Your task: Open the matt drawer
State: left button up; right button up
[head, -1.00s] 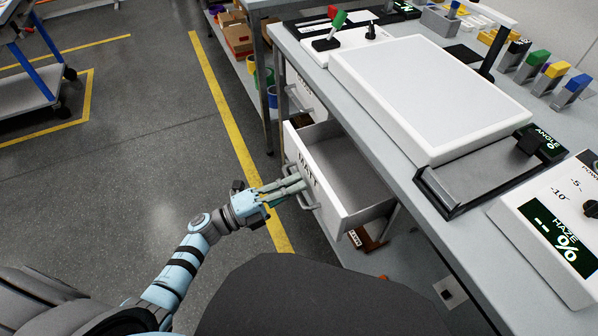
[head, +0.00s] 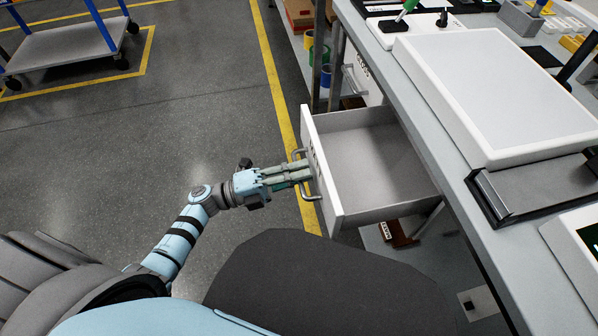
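The matt drawer (head: 375,160) is pulled well out from under the bench, and its empty grey inside shows. Its white front panel (head: 326,180) faces left, with lettering seen at a steep angle. My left gripper (head: 308,172) is at the handle (head: 313,196) on that front, with its fingers reaching to the bar. The fingers look close together around the handle, but the grip itself is partly hidden. My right gripper is not in view.
The bench (head: 445,130) carries a white light panel (head: 500,90) and a dark-framed tray (head: 540,185). Another drawer marked GLOSS (head: 362,75) sits further along, near rolls of tape on a shelf. The floor to the left is clear, and a trolley (head: 70,50) stands far left.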

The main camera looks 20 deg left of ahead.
pick_arm(q)
jog(key=v, duration=1.2)
jog(key=shift+r, duration=0.1)
